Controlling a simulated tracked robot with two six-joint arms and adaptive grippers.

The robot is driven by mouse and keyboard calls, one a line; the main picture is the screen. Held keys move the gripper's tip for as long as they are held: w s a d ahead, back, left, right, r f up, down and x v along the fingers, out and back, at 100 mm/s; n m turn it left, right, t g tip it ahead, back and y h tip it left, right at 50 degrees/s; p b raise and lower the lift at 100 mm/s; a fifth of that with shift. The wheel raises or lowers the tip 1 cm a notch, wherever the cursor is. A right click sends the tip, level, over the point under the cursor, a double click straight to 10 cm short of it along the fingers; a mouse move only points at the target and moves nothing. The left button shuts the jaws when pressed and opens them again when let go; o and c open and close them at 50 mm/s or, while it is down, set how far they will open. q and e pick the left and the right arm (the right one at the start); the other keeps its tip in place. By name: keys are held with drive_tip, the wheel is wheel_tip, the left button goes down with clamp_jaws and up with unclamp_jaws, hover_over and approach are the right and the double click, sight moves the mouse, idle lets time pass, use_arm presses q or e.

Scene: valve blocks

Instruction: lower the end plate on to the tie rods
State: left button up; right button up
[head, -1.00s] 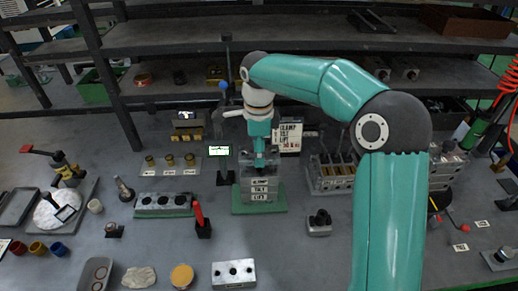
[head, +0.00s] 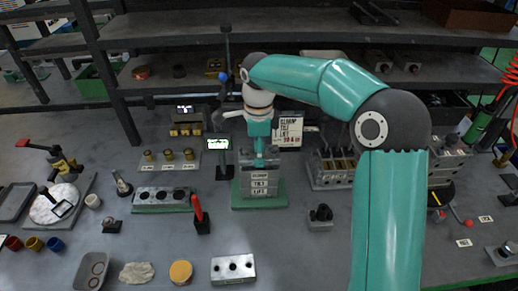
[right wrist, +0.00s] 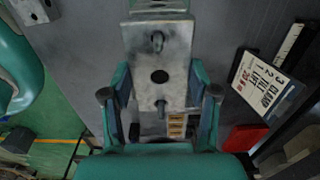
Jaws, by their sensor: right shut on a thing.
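The valve block stack (head: 260,186) stands upright on a green base (head: 259,204), with labels reading clamp, tilt and lift on its front. My right gripper (head: 262,161) points down at the top of the stack. In the right wrist view my right gripper (right wrist: 160,98) is shut on the grey end plate (right wrist: 177,64), one finger on each side. The plate has a dark central hole. Two tie rod ends (right wrist: 157,41) (right wrist: 161,107) show at its face, above and below the hole. The gap under the plate is hidden. My left gripper is out of view.
An instruction board (head: 290,131) stands behind the stack, and a small lit screen (head: 218,144) on a post stands to its left. A red-handled tool (head: 198,209) is at the front left. A slotted rack (head: 333,171) stands to the right.

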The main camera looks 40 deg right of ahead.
drive_tip(key=shift+f+b, duration=0.7)
drive_tip(key=shift+f, duration=0.3)
drive_tip(key=o, duration=1.5)
drive_tip(key=shift+c, duration=0.2)
wheel_tip(320, 180, up, 12)
